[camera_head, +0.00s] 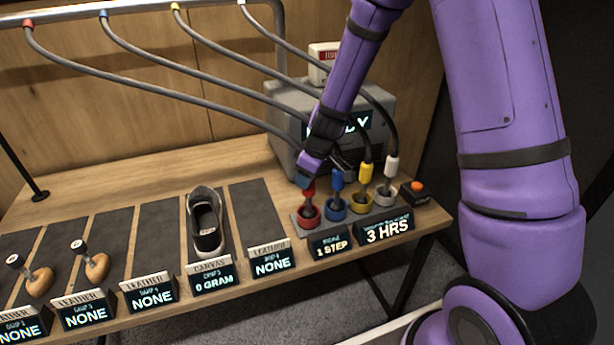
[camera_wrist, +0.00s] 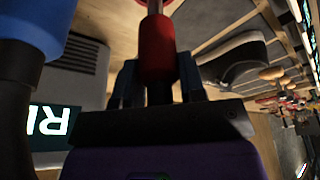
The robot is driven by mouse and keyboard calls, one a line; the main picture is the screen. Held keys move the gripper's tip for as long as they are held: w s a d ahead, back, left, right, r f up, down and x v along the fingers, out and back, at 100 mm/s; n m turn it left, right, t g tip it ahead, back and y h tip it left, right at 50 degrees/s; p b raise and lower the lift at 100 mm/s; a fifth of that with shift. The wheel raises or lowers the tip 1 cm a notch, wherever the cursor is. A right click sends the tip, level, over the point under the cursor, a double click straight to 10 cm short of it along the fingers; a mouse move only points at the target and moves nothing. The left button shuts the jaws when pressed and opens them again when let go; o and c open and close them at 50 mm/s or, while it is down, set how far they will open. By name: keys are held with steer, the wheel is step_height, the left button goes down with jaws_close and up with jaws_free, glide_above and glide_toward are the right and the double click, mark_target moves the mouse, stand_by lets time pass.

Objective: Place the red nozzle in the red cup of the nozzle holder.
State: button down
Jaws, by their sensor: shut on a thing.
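The red nozzle (camera_head: 309,187) is held upright between the fingers of my gripper (camera_head: 304,180). Its lower end reaches down into the opening of the red cup (camera_head: 308,217), at the left end of the nozzle holder (camera_head: 322,229). I cannot tell how deep it sits. In the wrist view the red nozzle (camera_wrist: 156,48) stands between the two fingers of my gripper (camera_wrist: 157,82), which are shut on its body. Its metal stem points away from the gripper. The cup's inside is mostly hidden.
Close to my gripper's right, the blue nozzle (camera_head: 337,181), yellow nozzle (camera_head: 365,174) and white nozzle (camera_head: 391,167) stand in their cups. A box with an orange button (camera_head: 416,187) sits beyond. Grey hoses and a grey machine (camera_head: 290,103) are behind. A sneaker (camera_head: 206,222) lies left.

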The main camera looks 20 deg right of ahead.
steer(key=shift+f, duration=0.15)
steer(key=c, duration=0.7)
jaws_free()
steer(key=s+d+r+m, duration=0.1)
steer(key=s+r, duration=0.4)
steer(key=r, duration=0.3)
steer(key=s+d+r+m+t, duration=0.1)
steer(key=s+d+r+m, duration=0.1)
steer(key=s+r, duration=0.5)
steer(key=s+d+r+m, duration=0.1)
steer(key=s+r, duration=0.1)
steer(key=r, duration=0.8)
steer(key=s+d+r+m+t+h, duration=0.1)
steer(key=s+r+m, duration=0.1)
steer(key=s, duration=0.6)
steer(key=s+d+r+m+h, duration=0.1)
steer(key=s+d+r+m, duration=0.1)
steer(key=s, duration=0.5)
steer(key=shift+s+d+r+m+t, duration=0.15)
steer(key=shift+s+r+m+t, duration=0.25)
steer(key=shift+r+m, duration=0.15)
steer(key=o, duration=0.7)
